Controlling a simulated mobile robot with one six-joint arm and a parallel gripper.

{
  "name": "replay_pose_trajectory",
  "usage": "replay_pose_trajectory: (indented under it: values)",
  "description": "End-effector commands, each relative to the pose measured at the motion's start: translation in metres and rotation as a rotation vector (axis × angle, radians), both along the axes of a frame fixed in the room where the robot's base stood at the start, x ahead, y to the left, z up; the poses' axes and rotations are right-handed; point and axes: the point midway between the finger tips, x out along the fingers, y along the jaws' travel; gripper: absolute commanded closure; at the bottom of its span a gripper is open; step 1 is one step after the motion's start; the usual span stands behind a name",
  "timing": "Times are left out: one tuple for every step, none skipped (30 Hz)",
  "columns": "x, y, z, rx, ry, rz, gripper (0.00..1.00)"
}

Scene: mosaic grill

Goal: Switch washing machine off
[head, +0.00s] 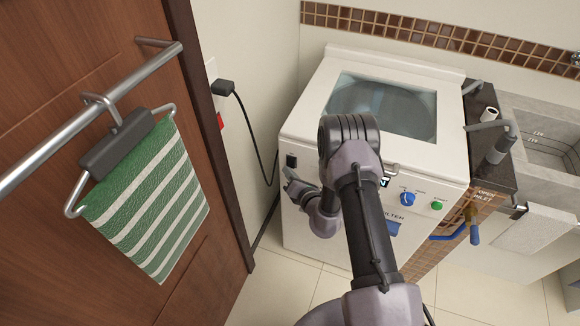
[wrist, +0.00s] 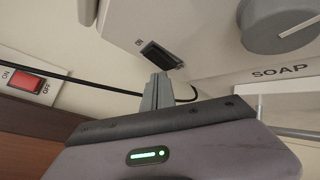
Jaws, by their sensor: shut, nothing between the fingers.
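The white washing machine (head: 310,240) stands against the wall in the head view. A black rocker switch (head: 291,161) is at the left end of its front panel. In the wrist view the switch (wrist: 161,55) sits in the pale panel with a small label beside it. My gripper (head: 288,177) is just below the switch. In the wrist view my gripper's (wrist: 160,80) grey fingers are shut and empty, with tips close under the switch's lower edge. I cannot tell whether they touch it.
A red ON/OFF wall switch (wrist: 27,85) is at the left in the wrist view. The panel also has a blue knob (head: 407,199), a green button (head: 437,205) and a grey SOAP knob (wrist: 280,25). A towel (head: 150,200) hangs on the door at left.

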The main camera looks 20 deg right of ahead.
Motion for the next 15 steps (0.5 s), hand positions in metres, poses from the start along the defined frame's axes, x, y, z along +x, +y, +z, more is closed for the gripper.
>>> replay_pose_trajectory:
  values:
    - [0.0005,-0.0004,-0.0001,0.0,0.0,0.0,1.0]
    - [0.0007,-0.0005,-0.0002,0.0,-0.001,-0.001,1.0]
    - [0.0011,-0.0008,-0.0003,0.0,0.0,0.0,1.0]
    - [0.0015,-0.001,-0.0004,-0.001,0.0,0.0,1.0]
    - [0.0017,-0.0012,-0.0005,-0.001,0.0,0.0,1.0]
    - [0.0021,-0.0015,-0.0005,-0.001,0.0,0.0,1.0]
    - [0.0023,-0.0017,-0.0006,-0.001,0.0,0.0,1.0]
    - [0.0026,-0.0018,-0.0007,-0.001,0.0,0.0,1.0]
    - [0.003,-0.0022,-0.0008,-0.001,0.0,0.0,1.0]
    - [0.0033,-0.0024,-0.0008,-0.001,0.0,0.0,1.0]
    - [0.0036,-0.0026,-0.001,-0.001,0.0,0.0,1.0]
    - [0.0039,-0.0029,-0.001,-0.001,0.0,0.0,1.0]
    - [0.0043,-0.0031,-0.001,-0.001,0.0,0.0,1.0]
    - [0.0045,-0.0033,-0.0011,0.0,0.0,0.0,1.0]
    - [0.0049,-0.0036,-0.0011,0.0,0.0,0.0,1.0]
